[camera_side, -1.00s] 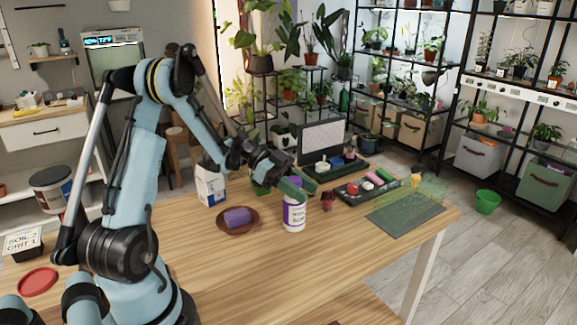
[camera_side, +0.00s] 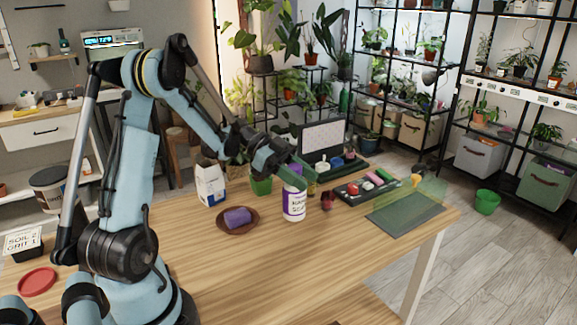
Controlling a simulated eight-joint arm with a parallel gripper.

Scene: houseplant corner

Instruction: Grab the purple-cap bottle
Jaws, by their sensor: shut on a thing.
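The purple-cap bottle (camera_side: 294,206) is white with a purple band and dark lettering. It stands upright near the middle of the wooden table. Its purple top shows just above my gripper's green fingers. My gripper (camera_side: 296,178) reaches in from the left and is shut on the upper part of the bottle. The fingers hide part of the bottle below the cap. The bottle appears held slightly above the table; the gap under it is hard to judge.
A brown saucer (camera_side: 222,228) with a purple block (camera_side: 238,217) lies left of the bottle. A white carton (camera_side: 209,184) and green pot (camera_side: 261,185) stand behind. A dark red cup (camera_side: 327,201) is close right, before a dark tray (camera_side: 352,193). The table front is clear.

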